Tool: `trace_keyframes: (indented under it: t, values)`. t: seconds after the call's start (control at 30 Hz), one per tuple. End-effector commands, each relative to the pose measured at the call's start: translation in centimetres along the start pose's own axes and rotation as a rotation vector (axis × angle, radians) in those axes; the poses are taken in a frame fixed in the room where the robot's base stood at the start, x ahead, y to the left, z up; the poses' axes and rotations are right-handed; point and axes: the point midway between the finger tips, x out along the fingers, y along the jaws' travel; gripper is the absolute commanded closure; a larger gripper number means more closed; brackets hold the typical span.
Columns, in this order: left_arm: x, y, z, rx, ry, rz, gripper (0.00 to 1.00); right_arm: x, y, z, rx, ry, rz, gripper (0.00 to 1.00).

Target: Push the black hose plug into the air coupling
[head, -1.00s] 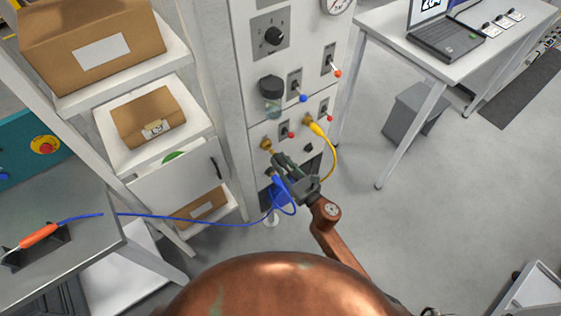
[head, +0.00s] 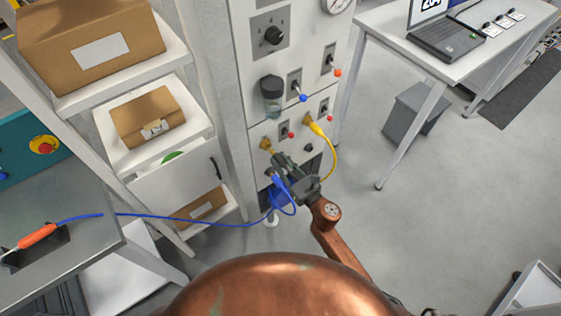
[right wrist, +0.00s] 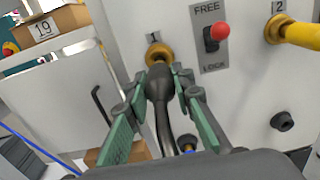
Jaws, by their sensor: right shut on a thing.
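My right gripper (head: 277,157) is at the front of the white panel, by the brass coupling (head: 266,145) on its left. In the right wrist view its green-padded fingers (right wrist: 168,80) are shut on the black hose plug (right wrist: 159,84). The plug points at the brass air coupling (right wrist: 157,52) marked 1, and its front end overlaps the coupling's lower rim. I cannot tell how far in it sits. A black hose (right wrist: 171,122) bends down from the plug. My left gripper is not in view.
A yellow plug (right wrist: 301,34) sits in coupling 2, right of a red-tipped FREE/LOCK lever (right wrist: 219,31). A blue hose (head: 190,221) runs from the left table to below my gripper. Shelves with boxes (head: 146,117) stand left of the panel.

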Motion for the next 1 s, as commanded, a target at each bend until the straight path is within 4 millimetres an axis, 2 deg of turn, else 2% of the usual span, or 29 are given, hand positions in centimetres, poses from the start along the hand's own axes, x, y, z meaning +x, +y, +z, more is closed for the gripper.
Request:
trace_keyframes:
  t: [1.0]
  values:
    - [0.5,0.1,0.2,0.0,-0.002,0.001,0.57,1.9,0.1,0.1,0.0,-0.001,0.001,1.0]
